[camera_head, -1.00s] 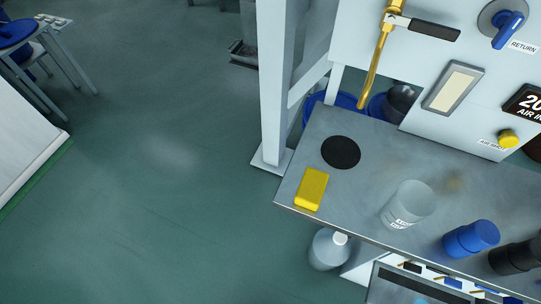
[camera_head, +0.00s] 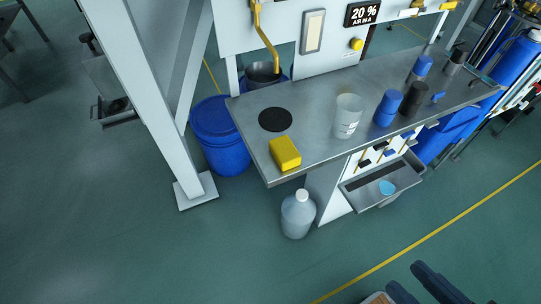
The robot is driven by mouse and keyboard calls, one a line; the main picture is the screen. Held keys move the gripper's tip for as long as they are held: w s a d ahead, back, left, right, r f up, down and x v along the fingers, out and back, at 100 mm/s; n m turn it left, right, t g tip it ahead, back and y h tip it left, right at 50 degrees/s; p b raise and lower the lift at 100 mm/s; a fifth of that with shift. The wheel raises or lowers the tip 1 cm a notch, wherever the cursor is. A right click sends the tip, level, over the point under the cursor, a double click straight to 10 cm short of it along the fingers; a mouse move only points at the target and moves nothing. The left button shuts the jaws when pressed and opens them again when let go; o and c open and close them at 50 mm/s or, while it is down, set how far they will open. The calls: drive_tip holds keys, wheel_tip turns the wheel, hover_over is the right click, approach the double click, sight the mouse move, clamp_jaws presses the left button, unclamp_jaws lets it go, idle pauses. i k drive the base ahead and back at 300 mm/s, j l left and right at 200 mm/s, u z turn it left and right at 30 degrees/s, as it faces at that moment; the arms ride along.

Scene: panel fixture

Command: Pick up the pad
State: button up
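A yellow block-shaped pad (camera_head: 285,154) lies flat near the left front corner of the grey metal bench shelf (camera_head: 310,150). A flat black disc (camera_head: 275,119) lies just behind it on the same shelf; which of the two the task calls the pad is not marked. My gripper (camera_head: 402,274) shows at the bottom right edge, with two dark fingers apart and nothing seen between them. It is low in the picture, well away from the shelf and the yellow pad. The rest of my gripper is cut off by the frame.
A clear beaker (camera_head: 347,117), blue jar (camera_head: 388,107) and black jar (camera_head: 414,99) stand on the shelf to the right. A plastic bottle (camera_head: 298,214) and blue drum (camera_head: 219,135) stand below. A white post (camera_head: 150,90) rises at left.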

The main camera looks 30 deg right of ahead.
sight(286, 156)
drive_tip(key=j+z, duration=0.1)
drive_tip(key=j, duration=0.45)
drive_tip(key=k+j, duration=0.1)
drive_tip(key=j, duration=0.4)
drive_tip(key=j+z, duration=0.15)
drive_tip(key=j, duration=0.4)
drive_tip(key=k, duration=0.05)
